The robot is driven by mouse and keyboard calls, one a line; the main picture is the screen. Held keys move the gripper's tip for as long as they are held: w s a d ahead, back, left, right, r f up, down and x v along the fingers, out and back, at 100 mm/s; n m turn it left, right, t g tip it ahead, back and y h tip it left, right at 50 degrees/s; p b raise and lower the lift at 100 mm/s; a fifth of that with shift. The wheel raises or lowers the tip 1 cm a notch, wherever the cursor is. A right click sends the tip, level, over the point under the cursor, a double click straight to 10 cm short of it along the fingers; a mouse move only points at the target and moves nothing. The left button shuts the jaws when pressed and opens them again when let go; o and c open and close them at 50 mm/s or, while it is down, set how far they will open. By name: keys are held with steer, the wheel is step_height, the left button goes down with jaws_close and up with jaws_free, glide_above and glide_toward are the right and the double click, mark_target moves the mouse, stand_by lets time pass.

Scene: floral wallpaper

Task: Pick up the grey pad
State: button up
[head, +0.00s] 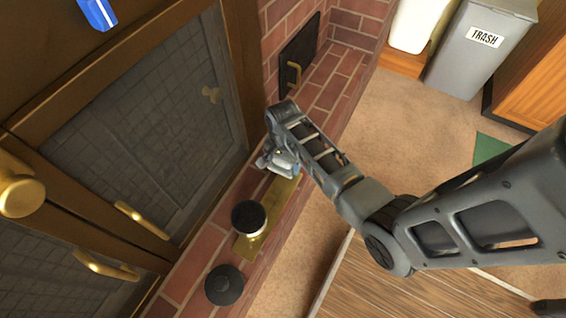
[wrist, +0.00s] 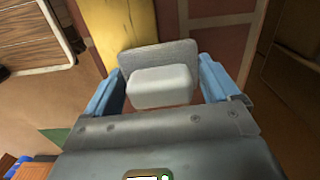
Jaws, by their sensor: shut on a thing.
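The grey pad (wrist: 160,86) is a small block with a pale, rounded front part and a darker grey, flat part behind it. In the wrist view it sits between the two blue fingers of my gripper (wrist: 164,80), which is shut on it. In the head view my gripper (head: 277,160) is over the brick ledge, at the far end of a brass plate, and a pale bit of the pad (head: 286,163) shows there, mostly hidden by the gripper. I cannot tell whether the pad touches the plate.
The brass plate (head: 283,194) lies on the brick ledge (head: 190,260). A dark-topped round object (head: 248,217) stands on it, with a black disc (head: 224,285) nearer. Dark cabinet doors (head: 150,120) rise on the left.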

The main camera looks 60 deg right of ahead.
steer(key=shift+r, duration=0.1)
step_height(320, 180, up, 5)
steer(key=shift+f+p, duration=0.2)
steer(key=shift+p, duration=0.9)
steer(key=s+d+r+p, duration=0.2)
steer(key=s+d+r, duration=0.3)
steer(key=d, duration=0.5)
steer(key=shift+s+r, duration=0.35)
steer(key=shift+r, duration=0.25)
steer(key=shift+d, duration=0.1)
steer(key=o, duration=0.5)
steer(key=c, duration=0.4)
